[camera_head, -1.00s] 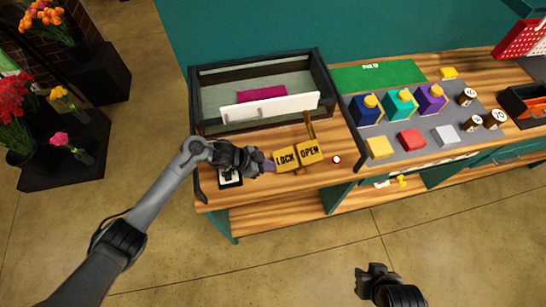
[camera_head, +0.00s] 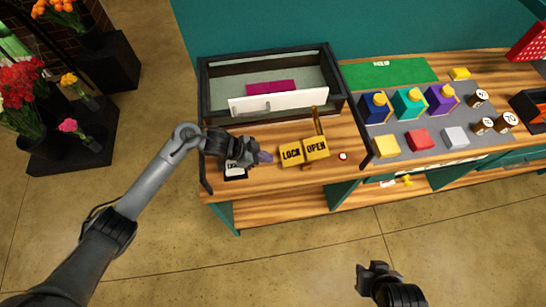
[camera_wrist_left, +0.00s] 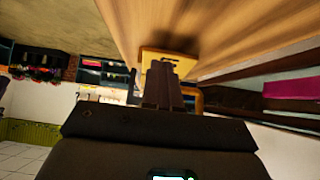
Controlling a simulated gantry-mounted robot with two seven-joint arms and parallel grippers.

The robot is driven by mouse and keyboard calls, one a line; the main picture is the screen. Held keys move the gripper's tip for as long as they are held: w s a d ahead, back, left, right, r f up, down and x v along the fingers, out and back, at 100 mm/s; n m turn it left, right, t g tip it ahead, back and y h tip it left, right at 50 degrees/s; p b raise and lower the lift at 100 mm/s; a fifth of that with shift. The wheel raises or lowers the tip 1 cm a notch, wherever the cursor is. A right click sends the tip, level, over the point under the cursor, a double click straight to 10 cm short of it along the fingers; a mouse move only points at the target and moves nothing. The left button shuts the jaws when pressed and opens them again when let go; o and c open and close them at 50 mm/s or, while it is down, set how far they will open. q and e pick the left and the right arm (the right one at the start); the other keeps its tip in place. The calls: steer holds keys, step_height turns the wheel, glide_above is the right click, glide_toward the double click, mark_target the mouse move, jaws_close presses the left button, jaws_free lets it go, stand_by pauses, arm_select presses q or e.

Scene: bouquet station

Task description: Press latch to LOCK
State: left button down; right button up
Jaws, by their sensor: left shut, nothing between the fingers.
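The yellow latch has a LOCK pad (camera_head: 291,153) on the left and an OPEN pad (camera_head: 316,148) on the right. A yellow-brown lever (camera_head: 318,122) rises behind the OPEN pad. My left gripper (camera_head: 265,157) is shut and empty, just left of the LOCK pad with a small gap between them. In the left wrist view, the closed fingers (camera_wrist_left: 161,86) point toward a yellow block (camera_wrist_left: 168,56) of the latch and partly cover it. My right gripper (camera_head: 371,270) hangs over the floor, far from the latch; its jaw opening is unclear.
A glass-sided case with a white front (camera_head: 278,102) stands behind the latch. A small red button (camera_head: 343,156) is right of it. A grey mat with coloured boxes and blocks (camera_head: 420,139) lies further right. A black-and-white card (camera_head: 235,171) is under my left gripper.

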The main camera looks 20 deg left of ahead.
arm_select(q)
steer(key=shift+v, duration=1.5)
steer(key=shift+d, duration=0.1)
steer(key=shift+s+d+f, duration=0.1)
steer(key=shift+d+f, duration=0.05)
steer(key=shift+d, duration=0.05)
steer(key=s+d+t, duration=0.1)
steer(key=s+d+f+n+t+y, duration=0.1)
steer(key=d, duration=0.1)
steer(key=shift+s+f, duration=0.15)
steer(key=shift+s, duration=0.05)
steer(key=shift+s+d+n+t+y, duration=0.2)
steer(key=shift+s+n+t+y, duration=0.45)
steer(key=shift+s, duration=0.3)
steer(key=s+a+r+n+g+y, duration=0.1)
steer(key=s+a+r+n+y, duration=0.2)
steer(key=s, duration=0.4)
steer(key=s+a+n+g+y+p, duration=0.1)
steer(key=s+a+n, duration=0.25)
steer(key=s, duration=0.45)
steer(key=s+a+r+n+g+y, duration=0.2)
steer(key=s+a+n, duration=0.15)
steer(key=s, duration=0.35)
step_height(320, 180, up, 14)
steer(key=m+p, duration=0.1)
steer(key=p, duration=1.3)
steer(key=shift+a, duration=0.4)
steer(key=shift+w+t, duration=0.1)
steer(key=shift+t, duration=0.15)
